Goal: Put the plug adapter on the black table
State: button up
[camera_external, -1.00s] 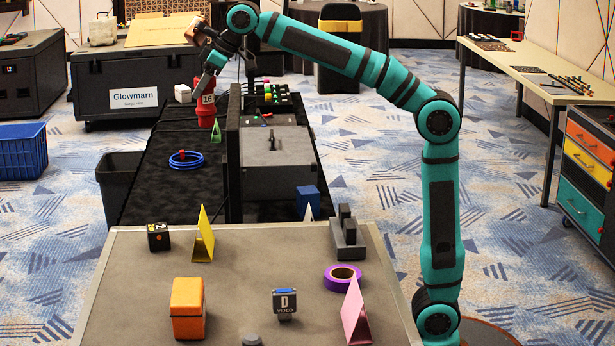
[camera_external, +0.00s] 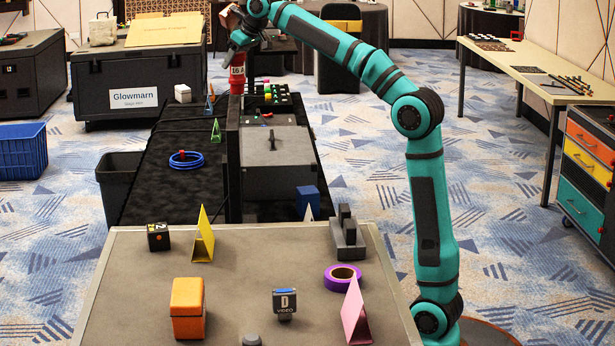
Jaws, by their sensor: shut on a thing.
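The red plug adapter (camera_external: 237,86), marked "16 A", hangs upright under my gripper (camera_external: 237,62) in the external view. My gripper is shut on its top; the fingertips are small and partly hidden. The adapter shows in front of the far end of the black table (camera_external: 205,190) on its right side, near the top of a dark upright panel (camera_external: 232,150). I cannot tell its exact height or whether it touches anything.
A blue cable coil (camera_external: 187,160), a green clip (camera_external: 216,131), a blue clip (camera_external: 209,106) and a white block (camera_external: 182,93) are on or near the black table. A dark case (camera_external: 275,160) stands right of the panel. The black table's near part is clear.

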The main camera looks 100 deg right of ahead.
jog(key=s+d+m+g+h, duration=0.1)
jog(key=s+d+m, duration=0.1)
jog(key=s+d, duration=0.4)
jog(key=s+d+m, duration=0.1)
jog(key=s+d, duration=0.4)
jog(key=d, duration=0.4)
notch_tip(320, 180, down, 45)
jog(key=shift+w+a, duration=0.2)
jog(key=shift+w, duration=0.15)
jog(key=shift+f, duration=0.1)
jog(key=o, duration=1)
jog(key=shift+o, duration=0.2)
jog(key=v, duration=1.2)
